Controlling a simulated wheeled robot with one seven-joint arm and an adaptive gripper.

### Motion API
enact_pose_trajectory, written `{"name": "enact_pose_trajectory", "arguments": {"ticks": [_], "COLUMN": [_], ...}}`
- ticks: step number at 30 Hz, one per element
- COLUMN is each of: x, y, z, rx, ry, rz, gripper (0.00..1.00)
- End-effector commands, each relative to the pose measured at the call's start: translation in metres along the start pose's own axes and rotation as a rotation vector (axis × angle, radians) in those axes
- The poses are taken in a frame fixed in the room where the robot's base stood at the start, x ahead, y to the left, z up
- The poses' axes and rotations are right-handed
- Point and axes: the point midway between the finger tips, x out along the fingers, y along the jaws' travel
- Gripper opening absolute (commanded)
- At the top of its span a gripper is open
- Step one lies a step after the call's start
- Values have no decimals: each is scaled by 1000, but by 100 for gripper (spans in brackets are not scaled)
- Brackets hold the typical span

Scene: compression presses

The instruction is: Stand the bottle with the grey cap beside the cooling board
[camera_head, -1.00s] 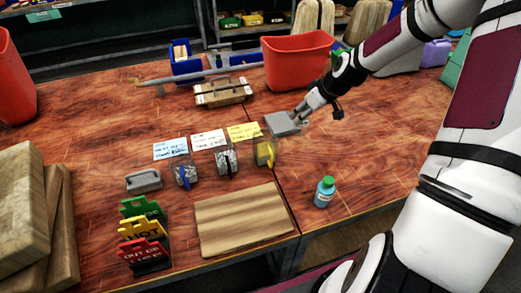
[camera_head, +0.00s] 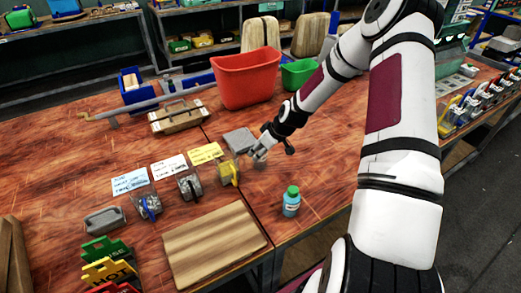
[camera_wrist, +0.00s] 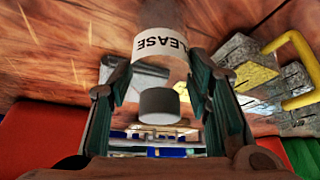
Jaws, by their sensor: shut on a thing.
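My gripper (camera_head: 258,158) is shut on the grey-capped bottle, over the table near the yellow-handled bin. In the wrist view the bottle (camera_wrist: 160,42) sits between the two fingers (camera_wrist: 160,90). Its white label reads "LEASE" and its grey cap (camera_wrist: 158,103) points toward the palm. In the head view the bottle is faint and mostly hidden; I cannot tell whether its base touches the table. A flat wooden board (camera_head: 215,245), seemingly the cooling board, lies at the table's front, left of and nearer than my gripper.
A teal bottle with a green cap (camera_head: 291,203) stands right of the board. A grey plate (camera_head: 240,140) lies behind my gripper. Bare table shows between board and teal bottle.

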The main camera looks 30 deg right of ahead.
Motion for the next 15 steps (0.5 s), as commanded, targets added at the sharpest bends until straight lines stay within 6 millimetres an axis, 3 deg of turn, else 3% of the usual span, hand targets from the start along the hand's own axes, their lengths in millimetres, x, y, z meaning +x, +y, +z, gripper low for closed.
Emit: {"name": "enact_pose_trajectory", "arguments": {"ticks": [5,6,9,15], "x": [2,3,2,2], "y": [0,0,0,0], "z": [1,2,1,1], "rx": [0,0,0,0], "ry": [0,0,0,0], "rz": [0,0,0,0], "gripper": [18,47,65,65]}}
